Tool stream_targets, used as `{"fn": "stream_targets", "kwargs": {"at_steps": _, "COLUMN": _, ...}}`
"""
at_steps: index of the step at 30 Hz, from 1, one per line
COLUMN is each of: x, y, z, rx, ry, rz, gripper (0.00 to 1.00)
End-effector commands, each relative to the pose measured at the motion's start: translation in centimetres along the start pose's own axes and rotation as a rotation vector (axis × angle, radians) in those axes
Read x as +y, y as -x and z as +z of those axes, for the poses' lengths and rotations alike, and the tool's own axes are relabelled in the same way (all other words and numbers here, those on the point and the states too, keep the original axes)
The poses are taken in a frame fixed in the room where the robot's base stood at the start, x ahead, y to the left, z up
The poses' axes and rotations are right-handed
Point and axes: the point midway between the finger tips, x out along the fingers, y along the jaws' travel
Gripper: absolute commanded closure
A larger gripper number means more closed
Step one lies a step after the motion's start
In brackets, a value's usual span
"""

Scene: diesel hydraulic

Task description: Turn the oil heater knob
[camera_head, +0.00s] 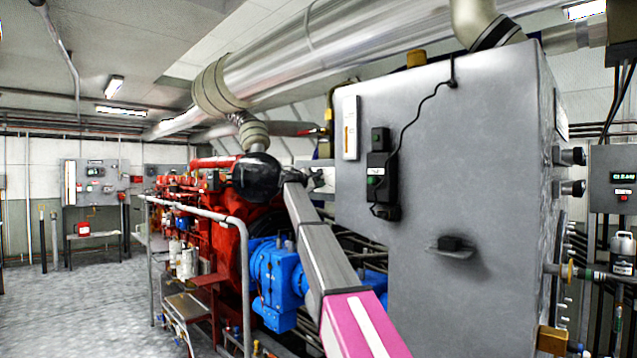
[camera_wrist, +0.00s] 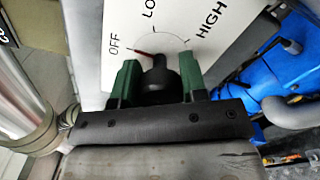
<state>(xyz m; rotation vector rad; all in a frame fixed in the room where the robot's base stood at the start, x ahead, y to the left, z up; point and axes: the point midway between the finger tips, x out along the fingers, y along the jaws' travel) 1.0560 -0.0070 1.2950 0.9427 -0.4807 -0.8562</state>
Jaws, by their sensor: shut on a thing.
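The oil heater knob (camera_wrist: 158,82) is black and round and sits on a white dial plate (camera_wrist: 185,18) marked OFF, LO and HIGH in the wrist view. Its red pointer (camera_wrist: 143,54) points toward OFF. My gripper (camera_wrist: 159,68) has its two green fingers on either side of the knob and is shut on it. In the head view my gripper (camera_head: 318,180) is small, beside the left edge of the large grey cabinet (camera_head: 470,150). The knob and dial cannot be made out there.
A red engine (camera_head: 225,245) with a grey pipe railing (camera_head: 195,207) stands to the left of my arm. Blue machinery (camera_head: 275,280) lies beneath my arm. A large silver pipe (camera_head: 340,45) runs overhead. The floor at the far left (camera_head: 75,300) is clear.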

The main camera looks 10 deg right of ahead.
Motion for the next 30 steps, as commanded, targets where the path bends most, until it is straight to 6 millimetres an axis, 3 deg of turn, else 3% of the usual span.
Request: {"fn": "stream_targets", "kwargs": {"at_steps": 30, "x": -0.08, "y": 0.08, "z": -0.02, "rx": 0.000, "ry": -0.821, "rz": -0.002, "gripper": 0.84}}
